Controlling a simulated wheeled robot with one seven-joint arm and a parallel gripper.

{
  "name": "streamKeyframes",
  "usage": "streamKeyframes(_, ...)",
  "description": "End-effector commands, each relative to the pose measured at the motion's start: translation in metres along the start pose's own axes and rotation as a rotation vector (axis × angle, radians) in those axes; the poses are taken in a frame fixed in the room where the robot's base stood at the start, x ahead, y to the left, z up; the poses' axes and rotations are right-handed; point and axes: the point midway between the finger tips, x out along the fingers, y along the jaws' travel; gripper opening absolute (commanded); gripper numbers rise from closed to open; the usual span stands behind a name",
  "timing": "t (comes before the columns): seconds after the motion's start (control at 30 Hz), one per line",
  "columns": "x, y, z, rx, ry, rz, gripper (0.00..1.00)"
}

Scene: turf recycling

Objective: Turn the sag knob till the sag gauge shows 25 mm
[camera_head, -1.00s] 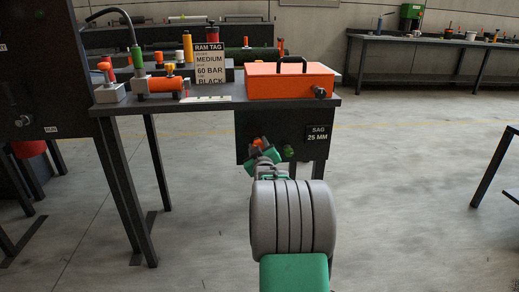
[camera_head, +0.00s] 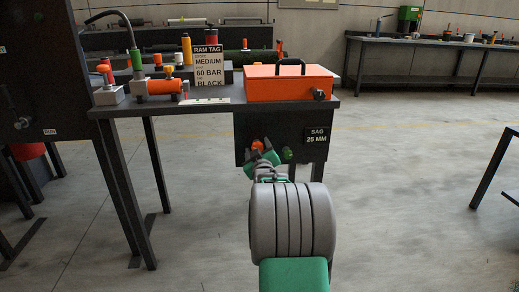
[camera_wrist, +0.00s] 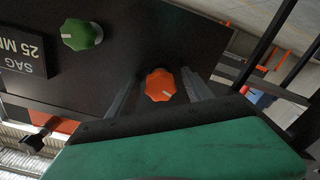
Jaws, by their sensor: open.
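The sag gauge (camera_head: 317,135) is a dark plate on the black panel below the bench top. An orange knob (camera_head: 257,145) is farther left on the panel. No label shows which is the sag knob. My gripper (camera_head: 262,160) is open in front of the orange knob. In the wrist view the orange knob (camera_wrist: 160,85) appears between the fingers, with gaps on both sides.
An orange box (camera_head: 290,85) with a handle stands on the bench top (camera_head: 220,107) above the panel. A sign (camera_head: 209,65) reads "RAM TAG, MEDIUM, 60 BAR, BLACK". An orange cylinder (camera_head: 158,87) lies at left. Open floor (camera_head: 410,180) is at right.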

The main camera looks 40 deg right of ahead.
Motion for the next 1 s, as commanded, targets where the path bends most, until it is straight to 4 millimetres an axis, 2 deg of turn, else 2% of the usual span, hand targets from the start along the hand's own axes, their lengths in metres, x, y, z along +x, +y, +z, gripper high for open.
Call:
streamKeyframes(0.4,-0.071,0.002,-0.001,0.000,-0.002,0.000,0.59)
streamKeyframes(0.5,-0.078,0.001,0.000,0.000,-0.002,0.000,0.59)
streamKeyframes(0.77,-0.078,-0.001,0.001,0.001,-0.002,-0.004,0.59)
streamKeyframes(0.87,-0.083,-0.022,-0.006,0.019,-0.030,-0.062,0.59)
streamKeyframes(0.97,-0.105,-0.080,-0.017,0.071,-0.131,-0.227,0.59)
streamKeyframes(1.0,-0.124,-0.112,-0.021,0.094,-0.198,-0.316,0.59)
